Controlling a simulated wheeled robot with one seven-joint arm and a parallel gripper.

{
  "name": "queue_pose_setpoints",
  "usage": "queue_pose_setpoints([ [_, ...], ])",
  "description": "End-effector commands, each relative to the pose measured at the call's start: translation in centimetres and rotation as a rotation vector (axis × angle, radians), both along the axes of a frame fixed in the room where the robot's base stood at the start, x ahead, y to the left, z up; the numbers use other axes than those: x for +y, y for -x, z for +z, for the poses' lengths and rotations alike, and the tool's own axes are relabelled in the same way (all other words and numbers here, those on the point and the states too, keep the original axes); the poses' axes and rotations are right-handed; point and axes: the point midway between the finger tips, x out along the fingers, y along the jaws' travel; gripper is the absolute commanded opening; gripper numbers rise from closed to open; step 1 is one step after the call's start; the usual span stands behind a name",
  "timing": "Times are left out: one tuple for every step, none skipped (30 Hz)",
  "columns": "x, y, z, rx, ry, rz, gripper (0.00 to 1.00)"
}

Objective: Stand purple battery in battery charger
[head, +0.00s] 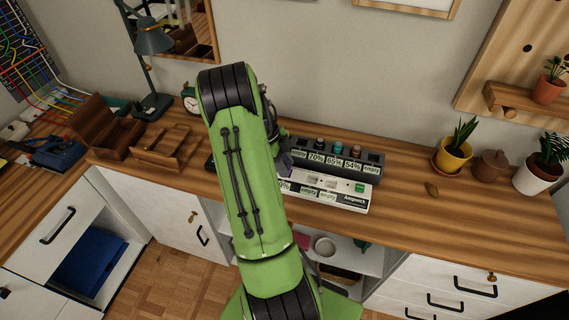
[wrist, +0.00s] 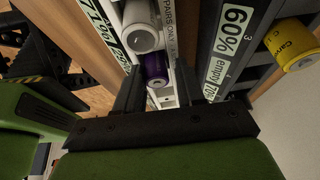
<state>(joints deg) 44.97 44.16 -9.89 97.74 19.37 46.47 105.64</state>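The purple battery (wrist: 155,67) shows in the wrist view between the two fingers of my gripper (wrist: 160,85), with its pale end toward the camera. Its lower part is hidden. I cannot tell whether both fingers touch it or whether it is seated in a slot. The white charger (head: 345,197), with percentage and "empty" labels, is on the desk, and my gripper is over its left part. My arm hides that part in the head view. A grey-white battery (wrist: 141,35) is just beyond the purple one in the wrist view.
A dark rack (head: 369,169) with percentage labels and several batteries stands behind the white charger. A yellow battery (wrist: 292,45) shows in the wrist view. A yellow plant pot (head: 453,155) is to the right. A wooden holder (head: 161,148) is to the left.

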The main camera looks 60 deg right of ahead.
Motion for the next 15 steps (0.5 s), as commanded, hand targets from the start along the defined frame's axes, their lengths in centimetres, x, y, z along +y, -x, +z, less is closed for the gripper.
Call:
queue_pose_setpoints([
  [1.1, 0.1, -1.2, 0.013, -0.041, 0.009, 0.52],
  [1.1, 0.1, -1.0, 0.013, -0.042, 0.01, 0.52],
  [1.1, 0.1, -0.6, 0.014, -0.042, 0.01, 0.52],
  [1.1, 0.1, -0.2, 0.014, -0.042, 0.01, 0.52],
  [1.1, 0.1, 0.3, 0.015, -0.043, 0.01, 0.52],
  [1.1, -0.3, 1.0, 0.012, -0.04, 0.013, 0.52],
  [1.1, -0.7, 1.8, 0.01, -0.038, 0.014, 0.52],
  [1.2, -1.1, 2.7, 0.009, -0.036, 0.014, 0.52],
  [1.2, -1.5, 3.8, 0.01, -0.035, 0.013, 0.52],
  [1.2, -1.8, 4.6, 0.01, -0.032, 0.012, 0.52],
  [1.2, -2.1, 5.5, 0.009, -0.031, 0.013, 0.52],
  [1.2, -2.5, 6.6, 0.01, -0.03, 0.012, 0.52],
  [1.3, -2.8, 7.3, 0.01, -0.03, 0.011, 0.52],
  [1.3, -3.1, 8.0, 0.01, -0.029, 0.011, 0.52],
  [1.3, -3.4, 8.9, 0.01, -0.029, 0.011, 0.52],
])
